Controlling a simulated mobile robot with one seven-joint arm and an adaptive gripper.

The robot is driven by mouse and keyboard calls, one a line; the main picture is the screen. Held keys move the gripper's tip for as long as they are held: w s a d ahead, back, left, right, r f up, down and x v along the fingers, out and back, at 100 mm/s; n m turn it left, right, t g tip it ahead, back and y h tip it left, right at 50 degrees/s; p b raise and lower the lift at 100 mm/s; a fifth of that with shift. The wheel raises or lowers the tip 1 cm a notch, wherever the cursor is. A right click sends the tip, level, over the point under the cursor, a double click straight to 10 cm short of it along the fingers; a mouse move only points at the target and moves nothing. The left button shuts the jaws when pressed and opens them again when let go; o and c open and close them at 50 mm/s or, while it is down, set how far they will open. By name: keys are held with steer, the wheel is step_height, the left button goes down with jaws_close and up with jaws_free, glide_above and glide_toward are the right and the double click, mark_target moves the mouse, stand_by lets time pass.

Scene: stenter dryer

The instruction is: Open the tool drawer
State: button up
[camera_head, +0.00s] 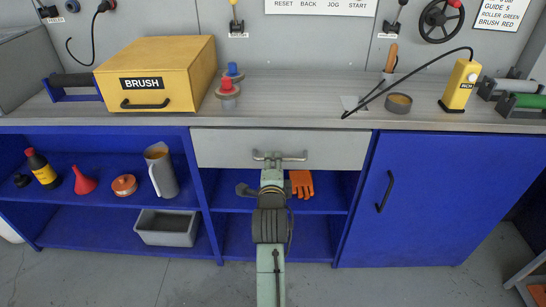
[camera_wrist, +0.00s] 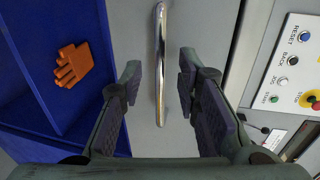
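The tool drawer (camera_head: 222,150) has a light grey front under the worktop and looks shut, flush with the bench. Its metal bar handle (camera_head: 297,158) runs across the front's middle in the head view, partly hidden by my gripper (camera_head: 271,170). In the wrist view the shiny handle (camera_wrist: 160,50) stands upright in the picture between the two fingers of my gripper (camera_wrist: 160,80). The fingers are open, with a gap on each side of the handle. They do not appear to touch it. The drawer front (camera_wrist: 150,135) fills the middle of the wrist view.
An orange glove (camera_head: 301,184) lies on the shelf below the drawer. A blue cupboard door (camera_head: 430,190) is to the right, open shelves to the left. The worktop (camera_head: 290,95) holds a yellow brush box (camera_head: 160,75) and a yellow pendant (camera_head: 460,87).

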mark_target(273, 160)
steer(key=shift+x, duration=1.75)
steer(key=shift+c, duration=0.6)
jaws_close()
